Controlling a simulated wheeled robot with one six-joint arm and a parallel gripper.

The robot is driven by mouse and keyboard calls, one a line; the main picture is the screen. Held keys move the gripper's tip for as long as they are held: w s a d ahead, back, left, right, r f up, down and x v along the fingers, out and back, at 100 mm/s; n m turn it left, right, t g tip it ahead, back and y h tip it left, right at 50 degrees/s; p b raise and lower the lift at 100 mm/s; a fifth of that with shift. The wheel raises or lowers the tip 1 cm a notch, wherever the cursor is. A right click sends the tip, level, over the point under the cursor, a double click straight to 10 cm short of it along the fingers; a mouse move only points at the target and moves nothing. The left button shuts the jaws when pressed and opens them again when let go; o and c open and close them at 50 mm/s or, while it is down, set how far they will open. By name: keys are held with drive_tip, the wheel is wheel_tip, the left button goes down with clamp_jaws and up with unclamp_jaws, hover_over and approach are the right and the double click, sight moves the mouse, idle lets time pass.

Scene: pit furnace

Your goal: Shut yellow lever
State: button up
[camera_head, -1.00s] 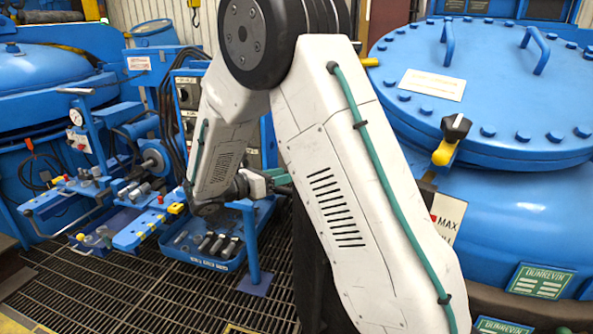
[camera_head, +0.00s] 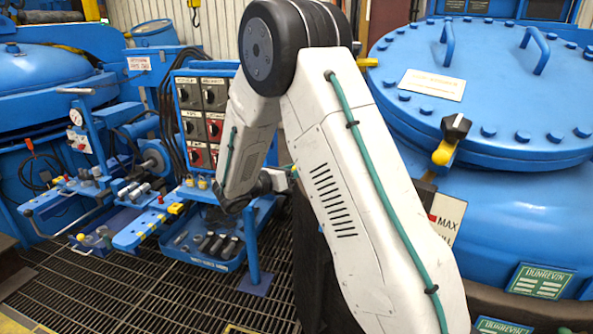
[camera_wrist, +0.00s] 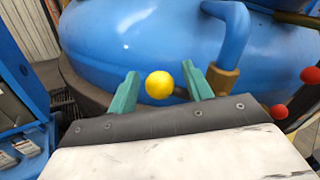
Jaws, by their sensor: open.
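A round yellow knob (camera_wrist: 159,85), which looks like the lever's end, shows in the wrist view. It appears between the two green fingers of my gripper (camera_wrist: 160,73), which is open. I cannot tell how far the knob lies beyond the fingertips or whether it touches them. In the head view my own arm hides most of the gripper and that lever.
A blue vessel (camera_wrist: 140,35) fills the wrist view's background. A bent blue pipe (camera_wrist: 236,35) with a brass fitting stands right of the fingers. Red knobs (camera_wrist: 311,75) are at the right edge. In the head view, a switch panel (camera_head: 207,100) stands left of my arm.

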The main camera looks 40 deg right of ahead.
clamp_jaws()
drive_tip(key=f+n, duration=0.2)
drive_tip(key=n, duration=0.1)
drive_tip(key=shift+w+f, duration=0.2)
drive_tip(key=shift+f, duration=0.05)
drive_tip(key=shift+s+f+n, duration=0.1)
drive_tip(key=shift+f+n, duration=0.15)
drive_tip(key=shift+n, duration=0.05)
unclamp_jaws()
drive_tip(key=shift+f, duration=0.1)
